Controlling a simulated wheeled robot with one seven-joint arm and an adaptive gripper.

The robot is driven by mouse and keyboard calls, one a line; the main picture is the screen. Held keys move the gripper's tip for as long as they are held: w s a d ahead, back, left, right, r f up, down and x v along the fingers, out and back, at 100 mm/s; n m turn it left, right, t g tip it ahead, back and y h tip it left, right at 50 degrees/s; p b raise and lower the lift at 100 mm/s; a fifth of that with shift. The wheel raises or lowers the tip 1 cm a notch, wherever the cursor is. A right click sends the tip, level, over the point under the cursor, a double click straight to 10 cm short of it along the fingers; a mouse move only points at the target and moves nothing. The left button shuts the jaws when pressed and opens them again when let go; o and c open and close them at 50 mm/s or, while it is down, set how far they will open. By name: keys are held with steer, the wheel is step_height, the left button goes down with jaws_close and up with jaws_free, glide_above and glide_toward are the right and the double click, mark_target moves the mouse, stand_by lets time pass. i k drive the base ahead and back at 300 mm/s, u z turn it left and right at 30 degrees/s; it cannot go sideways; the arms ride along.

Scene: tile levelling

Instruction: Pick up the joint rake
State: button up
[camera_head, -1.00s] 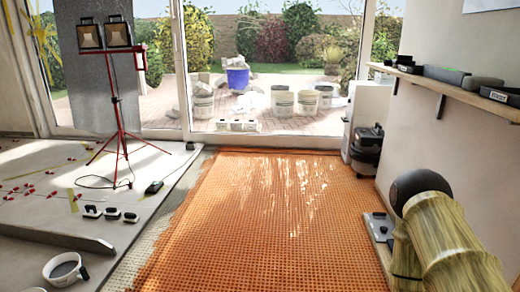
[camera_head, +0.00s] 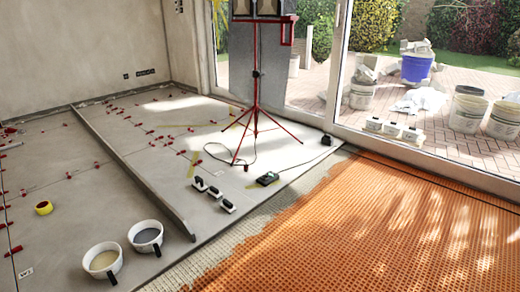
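I cannot pick out a joint rake in the current head view. My gripper does not show in it either. Small dark-and-white hand tools (camera_head: 214,193) lie in a row near the edge of the pale tiled floor (camera_head: 150,115); their exact kind is too small to tell. A green and black device (camera_head: 267,179) lies to their right.
A red tripod (camera_head: 256,110) with lamps stands on the tiles, its cable on the floor. A long grey bar (camera_head: 130,165) crosses the tiles. Two buckets, one with grey contents (camera_head: 146,237) and one with beige (camera_head: 103,262), stand in front. Orange matting (camera_head: 390,230) is clear.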

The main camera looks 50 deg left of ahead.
mark_target(229, 207)
steer(key=u, duration=0.3)
steer(key=i, duration=1.45)
steer(key=u, duration=1.5)
steer(key=i, duration=0.85)
steer(key=u, duration=1.1)
steer(key=i, duration=0.35)
steer(key=u, duration=0.2)
